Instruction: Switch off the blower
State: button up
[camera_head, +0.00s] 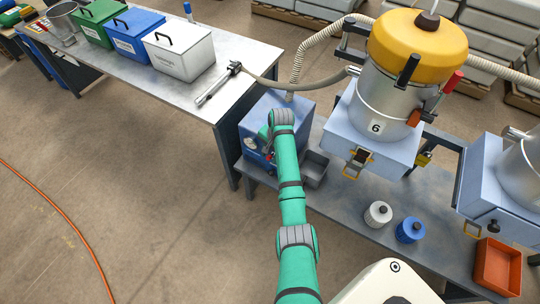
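The blower appears to be the blue box (262,112) on the lower bench, with a ribbed hose (297,65) running up from its top. A round pale dial or knob (250,143) shows on its front face. My green arm reaches over the box and hides its right and middle part. My gripper (267,152) is at the front face, right of the dial, beside a small red part. The gripper is small and mostly hidden by the arm, so I cannot tell whether it is open or touches a switch.
A silver hopper marked 6 with a yellow lid (418,35) stands right of the box. A grey tray (315,168), white jar (378,214), blue jar (410,230) and orange bin (498,266) are on the bench. A hose wand (218,84) lies on the table left.

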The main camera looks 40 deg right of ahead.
jog(key=shift+f, duration=0.2)
grip_shut()
